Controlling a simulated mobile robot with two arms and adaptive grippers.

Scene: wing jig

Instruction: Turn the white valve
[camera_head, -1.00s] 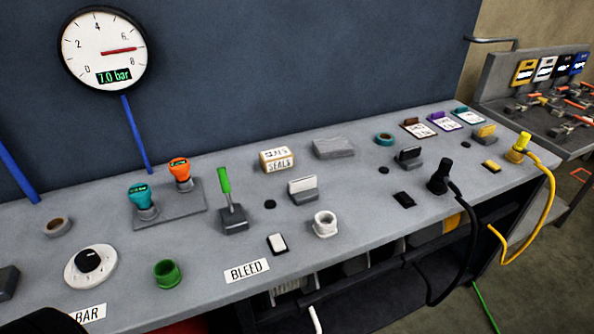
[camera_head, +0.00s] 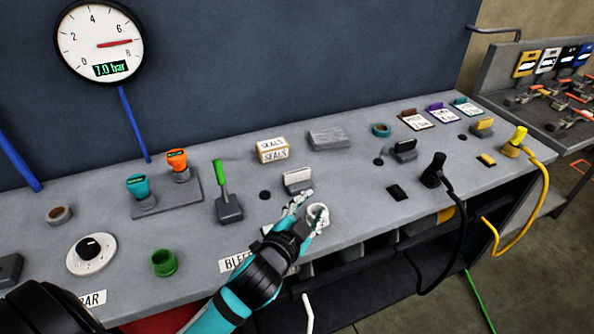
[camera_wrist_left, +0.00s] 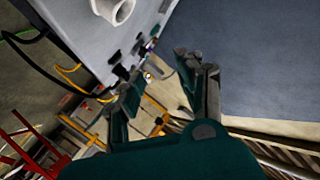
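The white valve (camera_head: 297,179) is a white bar handle on a dark base, on the grey bench top. My left gripper (camera_head: 303,209) reaches in from below left, just in front of the valve and beside a white ring-shaped socket (camera_head: 318,213). Its fingers overlap the area near both, and I cannot tell whether they touch either. In the left wrist view, the gripper (camera_wrist_left: 162,84) has its fingers spread with nothing between them. The white socket also shows there at the top edge (camera_wrist_left: 116,10). My right gripper is not in view.
A green lever (camera_head: 222,188) stands left of the valve, a box marked SEALS (camera_head: 272,150) behind it. A black valve (camera_head: 403,150) and black plug with hose (camera_head: 434,170) are to the right. A gauge (camera_head: 99,41) reads 7.0 bar.

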